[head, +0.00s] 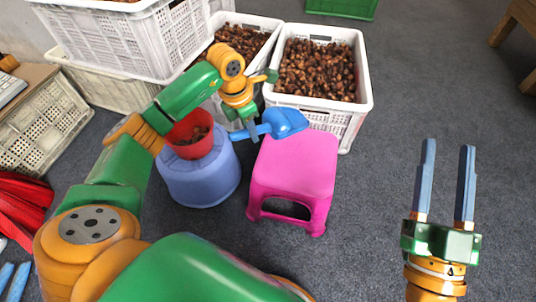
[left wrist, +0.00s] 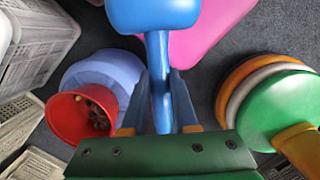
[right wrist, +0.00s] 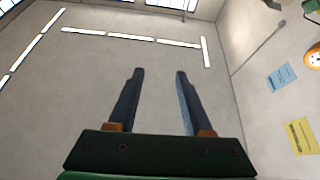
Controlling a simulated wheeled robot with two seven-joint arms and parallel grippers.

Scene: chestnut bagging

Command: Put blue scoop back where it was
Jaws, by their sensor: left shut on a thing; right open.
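The blue scoop (head: 287,122) is held by its handle in my left gripper (head: 252,135), with its bowl over the back left part of the pink stool (head: 300,165). In the left wrist view the scoop handle (left wrist: 158,80) runs between the two fingers, with the bowl at the top over the pink surface. I cannot tell whether the bowl touches the stool. My right gripper (head: 445,180) is open and empty, raised over the floor at the right; in the right wrist view its fingers (right wrist: 154,100) are apart with nothing between them.
A red bucket (head: 186,150) with some chestnuts stands on a blue round stool (head: 205,180), left of the pink stool. White crates of chestnuts (head: 366,95) stand behind. More white crates (head: 110,40) are stacked at the left.

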